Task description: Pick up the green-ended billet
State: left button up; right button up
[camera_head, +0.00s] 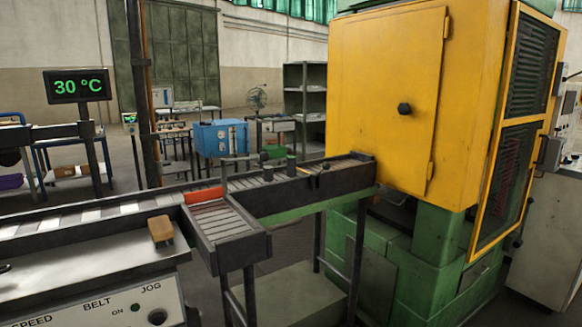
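No billet with a clearly green end can be made out. A small dark green upright piece (291,165) stands at the roller conveyor (330,183) that leads to the yellow furnace housing; whether it is a billet I cannot tell. A red-orange bar (203,194) lies across the conveyor junction. A brown block (160,230) rests on the edge of the metal bench at the left. Neither of my grippers is in view.
The yellow cabinet (390,90) on a green base (445,240) fills the right. A belt (70,220) with pale strips runs along the left above a control panel (110,305). A 30 °C display (77,85) stands behind. A side tray (225,225) juts forward.

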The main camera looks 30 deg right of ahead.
aim_at(291, 160)
jog(key=i+l+u, duration=0.1)
jog(key=l, duration=0.35)
jog(key=i+l, duration=0.15)
jog(key=l, duration=0.3)
jog(key=i+l+u, duration=0.15)
jog(key=l, duration=0.3)
jog(key=i+l, duration=0.1)
jog(key=l, duration=0.35)
jog(key=i+l+u, duration=0.15)
jog(key=l, duration=0.3)
jog(key=k, duration=0.05)
